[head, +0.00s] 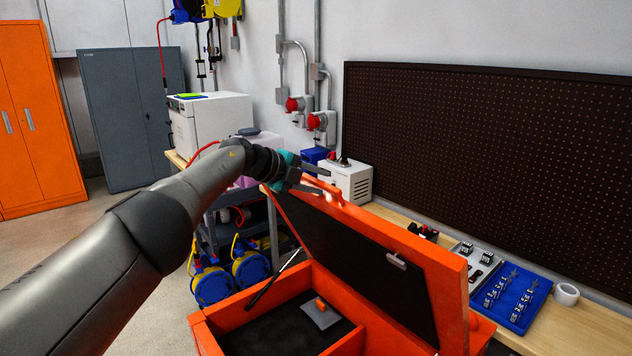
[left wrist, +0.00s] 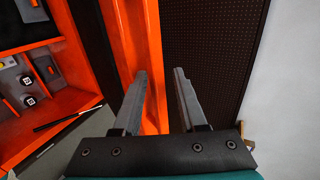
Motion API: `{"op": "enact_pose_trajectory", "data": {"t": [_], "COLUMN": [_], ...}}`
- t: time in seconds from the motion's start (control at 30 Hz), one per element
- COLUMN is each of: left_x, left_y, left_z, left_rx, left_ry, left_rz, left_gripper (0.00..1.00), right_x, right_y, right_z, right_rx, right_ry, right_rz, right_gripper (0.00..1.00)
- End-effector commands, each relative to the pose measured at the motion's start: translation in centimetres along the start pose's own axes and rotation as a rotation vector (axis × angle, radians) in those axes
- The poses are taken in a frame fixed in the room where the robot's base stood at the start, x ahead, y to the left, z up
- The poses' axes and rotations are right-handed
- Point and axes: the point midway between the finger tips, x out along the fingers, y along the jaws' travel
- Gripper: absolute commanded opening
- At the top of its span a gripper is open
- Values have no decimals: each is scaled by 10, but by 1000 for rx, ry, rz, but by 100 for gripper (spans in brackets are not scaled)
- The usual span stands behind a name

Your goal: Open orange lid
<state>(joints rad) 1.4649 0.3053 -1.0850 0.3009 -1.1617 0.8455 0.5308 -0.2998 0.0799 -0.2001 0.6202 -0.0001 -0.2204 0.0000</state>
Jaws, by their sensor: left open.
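The orange lid (head: 350,255) stands raised and tilted on the orange box (head: 235,308), its dark inner panel facing me. The box's inside shows below it. My left gripper (head: 321,181) is at the far upper corner of the lid, its jaws open. In the left wrist view the open fingers (left wrist: 161,85) are apart, and the lid's orange edge (left wrist: 135,35) runs by the left finger and behind the gap between them. I cannot tell whether a finger touches the lid. My right gripper is not in view.
A dark strut (head: 272,285) rises from the box's left side. A grey and orange item (head: 321,312) lies inside. Behind the lid is a wooden bench (head: 575,325) with a blue tray (head: 511,300) and a white device (head: 347,180). A dark pegboard (head: 490,150) covers the wall.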

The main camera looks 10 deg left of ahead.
Motion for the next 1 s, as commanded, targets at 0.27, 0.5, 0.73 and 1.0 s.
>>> {"op": "enact_pose_trajectory", "data": {"t": [0.27,0.5,0.73,1.0], "left_x": [-3,-14,-24,-48], "left_y": [3,2,2,2], "left_z": [3,5,2,2], "left_rx": [0,1,1,2], "left_ry": [-3,-5,-2,-3], "left_rz": [6,3,3,2], "left_gripper": [47,47,47,47], "right_x": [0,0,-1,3], "right_y": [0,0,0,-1], "right_z": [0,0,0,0], "right_rx": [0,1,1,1], "right_ry": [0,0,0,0], "right_rz": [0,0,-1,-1], "right_gripper": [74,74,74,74]}}
